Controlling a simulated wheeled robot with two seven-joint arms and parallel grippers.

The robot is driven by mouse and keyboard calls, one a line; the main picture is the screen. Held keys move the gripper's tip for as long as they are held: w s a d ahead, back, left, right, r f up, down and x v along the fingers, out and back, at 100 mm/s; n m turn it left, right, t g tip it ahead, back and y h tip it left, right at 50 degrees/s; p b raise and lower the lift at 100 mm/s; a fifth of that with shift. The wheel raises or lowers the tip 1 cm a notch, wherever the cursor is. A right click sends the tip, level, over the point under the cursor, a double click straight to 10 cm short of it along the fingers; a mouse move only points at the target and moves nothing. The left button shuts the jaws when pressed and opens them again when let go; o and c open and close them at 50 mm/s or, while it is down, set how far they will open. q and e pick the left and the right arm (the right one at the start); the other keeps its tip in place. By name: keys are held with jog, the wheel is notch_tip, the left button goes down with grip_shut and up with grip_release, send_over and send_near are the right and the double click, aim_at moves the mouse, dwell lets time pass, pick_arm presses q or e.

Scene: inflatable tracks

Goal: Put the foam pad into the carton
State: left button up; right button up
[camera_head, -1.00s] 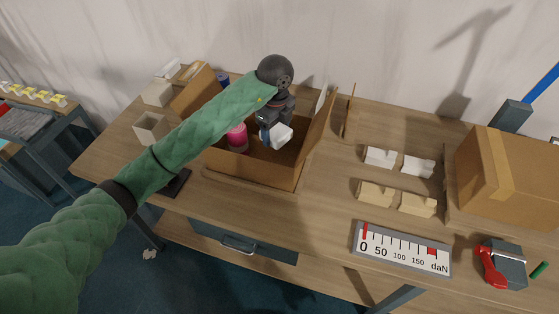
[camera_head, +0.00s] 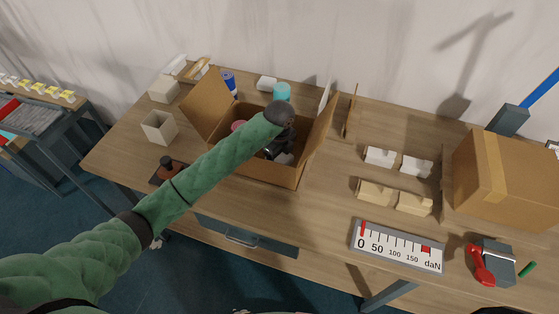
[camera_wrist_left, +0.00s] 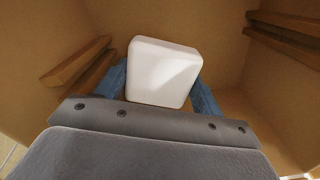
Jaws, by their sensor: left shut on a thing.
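The open carton (camera_head: 270,173) stands on the table with its flaps spread out. My left arm reaches over its front wall, and my left gripper (camera_head: 279,153) is down inside it. In the left wrist view the left gripper (camera_wrist_left: 163,88) is shut on the white foam pad (camera_wrist_left: 163,72), held between its two blue fingers. Carton walls surround the pad there. In the head view the foam pad (camera_head: 285,159) shows only as a small pale patch beside the gripper. Whether it touches the carton floor I cannot tell. My right gripper is not in view.
A pink item (camera_head: 238,126) is in the carton's left part. A blue can (camera_head: 229,80) and a teal cylinder (camera_head: 282,91) stand behind the carton. An open beige box (camera_head: 159,128) is at left; pale blocks (camera_head: 396,160) and a closed box (camera_head: 508,180) are at right.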

aim_at(279, 162)
pick_arm(q)
notch_tip(279, 162, down, 3)
jog(key=shift+s+r+p, duration=0.1)
jog(key=shift+p, duration=0.65)
jog(key=shift+f, duration=0.25)
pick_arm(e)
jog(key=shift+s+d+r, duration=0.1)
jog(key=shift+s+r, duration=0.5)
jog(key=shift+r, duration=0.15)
pick_arm(q)
jog(key=shift+f, duration=0.1)
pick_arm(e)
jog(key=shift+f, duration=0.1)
pick_arm(q)
jog(key=o, duration=0.7)
jog(key=shift+c, duration=0.2)
jog(key=shift+r, duration=0.25)
notch_tip(279, 162, up, 3)
jog(key=shift+f+b, duration=0.15)
jog(key=shift+b, duration=1.1)
notch_tip(279, 162, up, 8)
jog(key=b, duration=0.4)
jog(key=shift+r, duration=0.55)
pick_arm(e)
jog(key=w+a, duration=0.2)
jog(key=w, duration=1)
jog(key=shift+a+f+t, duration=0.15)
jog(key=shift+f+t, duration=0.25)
